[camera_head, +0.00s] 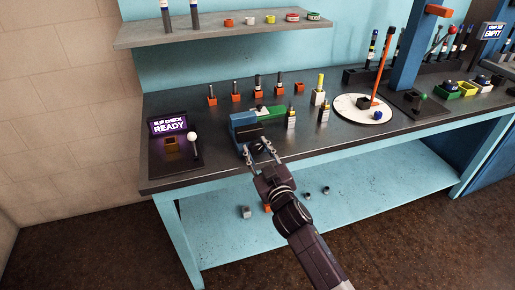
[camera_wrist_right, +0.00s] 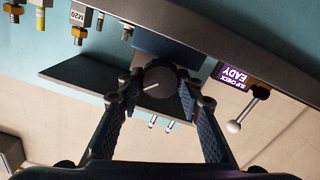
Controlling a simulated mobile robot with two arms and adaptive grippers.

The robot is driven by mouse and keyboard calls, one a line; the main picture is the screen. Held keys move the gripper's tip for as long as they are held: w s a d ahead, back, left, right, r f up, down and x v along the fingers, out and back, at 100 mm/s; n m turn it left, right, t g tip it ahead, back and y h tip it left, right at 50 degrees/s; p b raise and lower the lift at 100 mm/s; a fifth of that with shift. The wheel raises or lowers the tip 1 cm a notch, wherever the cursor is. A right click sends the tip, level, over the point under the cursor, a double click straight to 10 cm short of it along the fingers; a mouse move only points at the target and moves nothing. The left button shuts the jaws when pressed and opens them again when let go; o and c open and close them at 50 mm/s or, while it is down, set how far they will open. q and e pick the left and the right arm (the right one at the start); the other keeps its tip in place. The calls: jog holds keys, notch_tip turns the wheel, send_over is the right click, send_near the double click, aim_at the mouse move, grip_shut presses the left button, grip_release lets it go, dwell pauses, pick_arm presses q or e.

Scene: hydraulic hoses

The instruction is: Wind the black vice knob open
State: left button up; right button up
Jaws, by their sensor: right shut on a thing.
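The blue vice (camera_head: 243,120) stands near the front edge of the dark bench, with a green piece on top to its right. Its black knob (camera_wrist_right: 160,78) faces the right wrist camera, round with a pale line across its face. My right gripper (camera_head: 259,151) reaches up to the vice's front from below. In the right wrist view my right gripper (camera_wrist_right: 160,90) has one finger on each side of the knob and is shut on it. In the head view the fingers partly hide the knob. My left gripper is not in view.
A purple "READY" sign (camera_head: 169,125) and a white-ball lever (camera_head: 192,137) stand left of the vice. Several fittings stand behind and right of it. A white round plate (camera_head: 350,115) lies farther right. A grey shelf (camera_head: 215,33) hangs above; a blue lower shelf (camera_head: 345,205) runs below.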

jog(key=shift+n, duration=0.4)
jog(key=o, duration=1.2)
jog(key=shift+c, duration=0.2)
jog(key=v, duration=1.2)
jog(key=shift+c, duration=0.4)
